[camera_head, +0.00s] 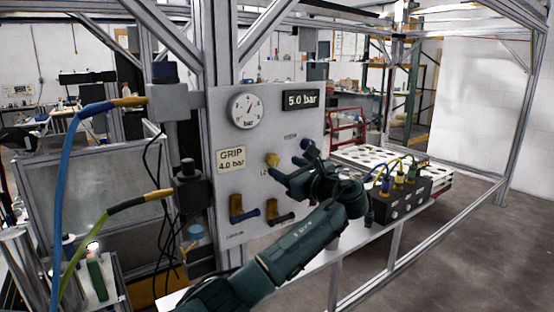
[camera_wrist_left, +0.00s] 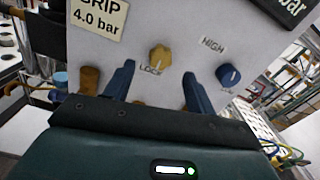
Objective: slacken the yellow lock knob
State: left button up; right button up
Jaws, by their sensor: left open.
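The yellow lock knob (camera_head: 272,160) sits on the light grey panel (camera_head: 264,105), left of my left gripper's fingers in the head view. In the left wrist view the yellow knob (camera_wrist_left: 160,56) shows above a "LOCK" label, between and just beyond the two blue fingertips. My left gripper (camera_head: 289,168) is open and empty, with its fingers pointing at the panel. It also shows in the left wrist view (camera_wrist_left: 159,72). I see no contact with the knob; the exact gap is hard to tell. My right gripper is not in view.
A blue knob (camera_wrist_left: 228,75) by a "HIGH" label sits close right of the fingers. A gauge (camera_head: 246,111) and a "5.0 bar" display (camera_head: 300,99) sit above. A black box with hoses (camera_head: 402,198) stands at right.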

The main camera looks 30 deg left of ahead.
aim_at(275, 162)
pick_arm(q)
jog(key=x, duration=0.4)
jog(key=shift+p, duration=0.35)
jog(key=shift+w+a, duration=0.25)
jog(key=shift+a, duration=0.25)
jog(key=c, duration=1)
